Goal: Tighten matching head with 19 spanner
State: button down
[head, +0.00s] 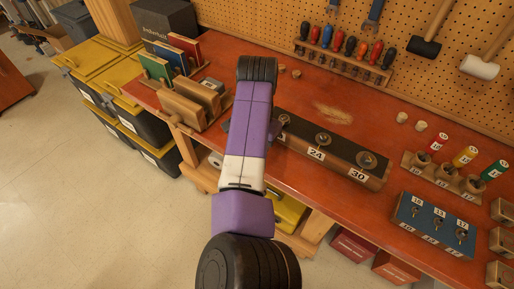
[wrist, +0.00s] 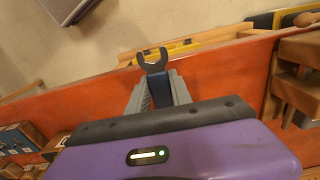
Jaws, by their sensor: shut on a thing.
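My gripper (wrist: 157,90) is shut on a spanner (wrist: 154,68) with a dark open-ended head and a blue shank. The head points away from the fingers, over the bench's edge in the wrist view. Its size mark cannot be read. A long dark block with wooden sides (head: 335,164) lies on the bench to the right of my arm.
Screwdrivers (head: 339,41) stand in a rack by the pegboard, with blue spanners (head: 375,12) and mallets (head: 480,68) hanging above. A blue bolt block (head: 434,226) and coloured cylinders (head: 465,157) stand at right. Books (head: 185,47) stand at left.

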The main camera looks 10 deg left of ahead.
jog(key=shift+r+p, duration=1.85)
jog(key=shift+r, duration=1.5)
jog(key=c, duration=1.9)
grip_release()
grip_shut()
